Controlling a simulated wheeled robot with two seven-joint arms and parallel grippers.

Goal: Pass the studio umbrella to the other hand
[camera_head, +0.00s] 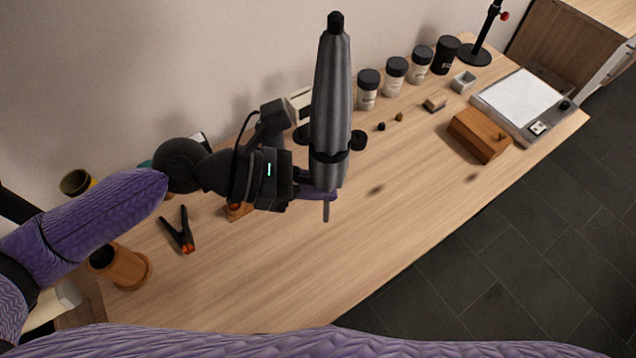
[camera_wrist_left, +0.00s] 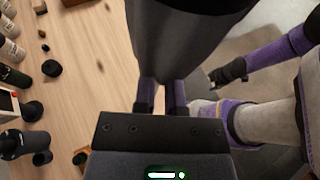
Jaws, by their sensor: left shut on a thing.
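The studio umbrella (camera_head: 331,105) is a folded, dark grey, long shape with a black tip at the top and a thin shaft at the bottom. It is held nearly upright above the table in the head view. My left gripper (camera_head: 322,193) is shut on its lower end. In the left wrist view the umbrella (camera_wrist_left: 185,45) fills the top middle, between the purple fingers of my left gripper (camera_wrist_left: 162,97). My right arm shows at the right of that view, with its dark gripper (camera_wrist_left: 230,73) apart from the umbrella; its finger opening is too small to tell.
The wooden table (camera_head: 300,285) holds a black clamp (camera_head: 179,230), a brown cup (camera_head: 120,266), several dark-lidded jars (camera_head: 395,75), a wooden block (camera_head: 480,134) and a white light panel (camera_head: 518,101). A black stand (camera_head: 475,53) is at the back right. The table's front middle is clear.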

